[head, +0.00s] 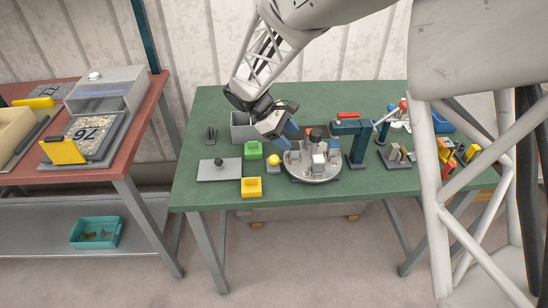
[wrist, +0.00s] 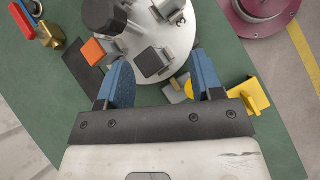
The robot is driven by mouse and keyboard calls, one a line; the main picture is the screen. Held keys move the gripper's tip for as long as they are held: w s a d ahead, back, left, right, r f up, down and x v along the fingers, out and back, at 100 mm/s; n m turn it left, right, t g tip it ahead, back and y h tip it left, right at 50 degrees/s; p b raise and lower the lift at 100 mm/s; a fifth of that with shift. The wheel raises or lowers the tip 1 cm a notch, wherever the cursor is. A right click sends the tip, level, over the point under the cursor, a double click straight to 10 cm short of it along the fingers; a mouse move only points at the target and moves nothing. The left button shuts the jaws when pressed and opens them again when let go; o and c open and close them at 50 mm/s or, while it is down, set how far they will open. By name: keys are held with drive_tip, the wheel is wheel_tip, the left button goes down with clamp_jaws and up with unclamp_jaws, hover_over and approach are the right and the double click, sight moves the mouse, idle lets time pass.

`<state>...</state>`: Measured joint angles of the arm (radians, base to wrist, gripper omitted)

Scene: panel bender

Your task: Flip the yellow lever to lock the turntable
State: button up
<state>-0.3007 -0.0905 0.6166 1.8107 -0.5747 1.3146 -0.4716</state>
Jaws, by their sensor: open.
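The turntable is a round light-grey disc (head: 313,176) in the middle of the green table, with several grey blocks and a black knob (head: 315,134) on it. It fills the top of the wrist view (wrist: 181,48). A round yellow piece on a small grey base (head: 273,160), seemingly the lever, is at the disc's left edge. In the wrist view the yellow piece (wrist: 188,89) is partly hidden by the right finger. My gripper (head: 287,136) has blue fingers, open and empty, above the disc's back left side. It also shows in the wrist view (wrist: 161,60).
A yellow block (head: 251,187), a green block (head: 253,150) and a grey plate (head: 219,174) lie left of the turntable. A grey bin (head: 243,127) stands behind. A dark teal press with a red handle (head: 348,115) stands close on the right.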

sight(274, 156)
drive_tip(key=a+m+y, duration=0.1)
drive_tip(key=s+a+m+t+y, duration=0.1)
drive_tip(key=y, duration=0.1)
drive_tip(key=s+a+m+t+y, duration=0.1)
drive_tip(key=m+y, duration=0.1)
drive_tip(key=shift+a+r, duration=0.15)
drive_tip(key=shift+a, duration=0.15)
drive_tip(key=shift+s+a+r+m+t+y, duration=0.1)
drive_tip(key=shift+a+r+m+t+y, duration=0.25)
drive_tip(key=shift+a+m+t+y, duration=0.35)
drive_tip(key=shift+d, duration=0.15)
drive_tip(key=shift+f, duration=0.1)
drive_tip(key=shift+w+d+f, duration=0.15)
drive_tip(key=shift+d+f, duration=0.05)
drive_tip(key=shift+f, duration=1.7)
drive_tip(key=shift+w+d+f, duration=0.1)
drive_tip(key=shift+d+f, duration=0.05)
drive_tip(key=shift+f, duration=1.75)
drive_tip(key=shift+c, duration=0.3)
clamp_jaws()
